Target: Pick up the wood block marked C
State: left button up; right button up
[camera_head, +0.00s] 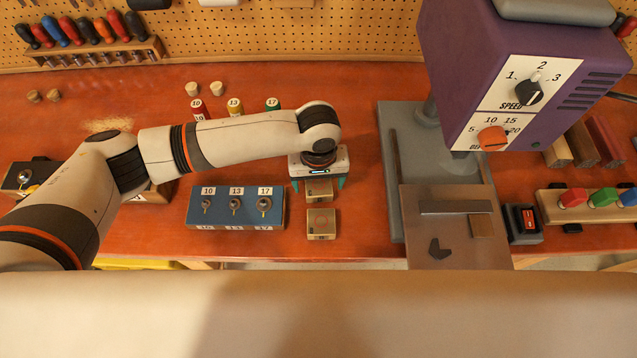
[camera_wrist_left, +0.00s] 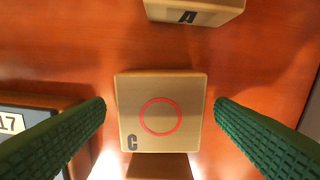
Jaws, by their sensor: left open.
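The wood block marked C (camera_wrist_left: 160,88) lies flat on the orange-red bench. It is pale, with a red ring and a black C on its top. My left gripper (camera_head: 319,183) is open above it, pointing down. In the left wrist view one green finger is on each side of the block, with a gap on both sides. In the head view the gripper partly covers a block (camera_head: 319,193) that appears to be the C block. A block marked A (camera_wrist_left: 195,10) lies just beyond it, cut off by the wrist view's edge. My right gripper is not in view.
Another similar block (camera_head: 321,224) lies on the near side. A blue switch box (camera_head: 236,208) stands to the left. A purple drill press (camera_head: 440,100) with a grey base stands to the right. Small numbered bottles (camera_head: 235,107) stand behind my arm.

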pick_arm(q)
jog(key=shift+c, duration=0.4)
jog(key=c, duration=1)
